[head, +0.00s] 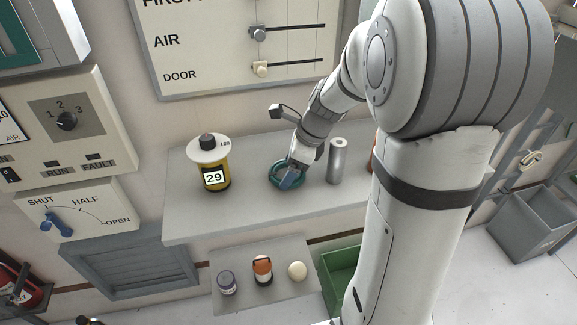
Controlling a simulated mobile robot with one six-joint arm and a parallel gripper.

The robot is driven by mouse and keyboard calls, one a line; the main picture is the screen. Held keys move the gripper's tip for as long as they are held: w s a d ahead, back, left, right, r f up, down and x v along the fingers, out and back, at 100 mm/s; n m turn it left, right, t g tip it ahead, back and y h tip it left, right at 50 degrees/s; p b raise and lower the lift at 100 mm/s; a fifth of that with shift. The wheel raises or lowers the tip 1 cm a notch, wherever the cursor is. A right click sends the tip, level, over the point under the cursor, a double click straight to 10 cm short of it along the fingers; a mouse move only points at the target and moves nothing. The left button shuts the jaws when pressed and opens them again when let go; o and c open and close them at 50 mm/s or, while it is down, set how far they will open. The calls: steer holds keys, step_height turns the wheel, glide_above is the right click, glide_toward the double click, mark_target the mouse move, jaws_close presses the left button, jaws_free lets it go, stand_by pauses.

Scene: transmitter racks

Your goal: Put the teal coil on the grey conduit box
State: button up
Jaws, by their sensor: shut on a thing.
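The teal coil (274,181) is a ring on the long grey ledge (195,226), between a yellow canister and a silver cylinder. My gripper (291,180) points down at the coil and is shut on it; the fingers cover part of the ring. I cannot tell whether the coil still touches the ledge. No label marks a grey conduit box; the long grey ledge has a box-like form, but I cannot tell if it is that box.
A yellow canister (213,179) marked 29 and a silver cylinder (337,161) flank my gripper closely. A lower grey shelf (250,254) holds a jar, an orange-topped bottle and a pale ball. A green bin (341,266) and grey bin (537,235) stand lower right.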

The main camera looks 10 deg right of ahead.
steer(key=shift+f, duration=0.25)
steer(key=o, duration=1)
steer(key=shift+r, duration=0.1)
steer(key=shift+o, duration=0.2)
